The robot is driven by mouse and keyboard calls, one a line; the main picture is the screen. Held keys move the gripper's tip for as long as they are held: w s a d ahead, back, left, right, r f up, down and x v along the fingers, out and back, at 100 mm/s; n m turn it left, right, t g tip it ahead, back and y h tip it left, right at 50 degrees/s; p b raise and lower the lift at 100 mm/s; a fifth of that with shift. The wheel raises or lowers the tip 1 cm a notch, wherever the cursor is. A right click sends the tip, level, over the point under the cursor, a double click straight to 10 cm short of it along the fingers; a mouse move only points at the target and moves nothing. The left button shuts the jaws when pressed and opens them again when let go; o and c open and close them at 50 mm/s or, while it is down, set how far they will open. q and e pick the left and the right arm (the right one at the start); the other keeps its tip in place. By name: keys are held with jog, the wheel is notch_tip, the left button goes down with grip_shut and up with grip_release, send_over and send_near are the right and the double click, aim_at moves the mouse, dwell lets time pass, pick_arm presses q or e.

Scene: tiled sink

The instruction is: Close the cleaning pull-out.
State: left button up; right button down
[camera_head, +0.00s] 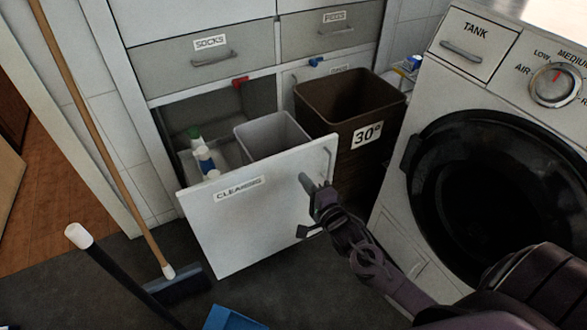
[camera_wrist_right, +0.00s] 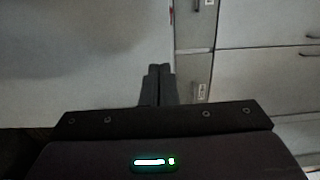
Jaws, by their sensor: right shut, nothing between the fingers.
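The cleaning pull-out stands open, its white front panel (camera_head: 240,220) labelled CLEANING well out from the cabinet. Its vertical handle (camera_head: 326,165) is at the panel's right edge. Inside are a grey bin (camera_head: 270,135) and several bottles (camera_head: 203,160). My right gripper (camera_head: 306,183) is in front of the panel's right part, near the handle. In the right wrist view its fingers (camera_wrist_right: 160,70) are together and empty, with a pale surface behind them to the left. I cannot tell whether the fingers touch the panel. My left gripper is not in view.
A brown 30° bin (camera_head: 352,100) stands right of the pull-out. The washing machine (camera_head: 430,90) stands further right. A broom (camera_head: 110,160) leans at the left, with a dark pole (camera_head: 120,270) and a blue object (camera_head: 232,317) in front. Drawers (camera_head: 205,60) above are shut.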

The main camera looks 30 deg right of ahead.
aim_at(289, 159)
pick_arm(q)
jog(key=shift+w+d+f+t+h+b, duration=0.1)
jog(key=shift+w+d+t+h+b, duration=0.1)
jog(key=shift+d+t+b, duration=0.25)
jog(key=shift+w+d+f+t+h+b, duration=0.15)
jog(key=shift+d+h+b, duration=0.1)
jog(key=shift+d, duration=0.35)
pick_arm(e)
jog(key=w, duration=0.6)
jog(key=shift+w+a, duration=0.1)
jog(key=shift+w, duration=0.2)
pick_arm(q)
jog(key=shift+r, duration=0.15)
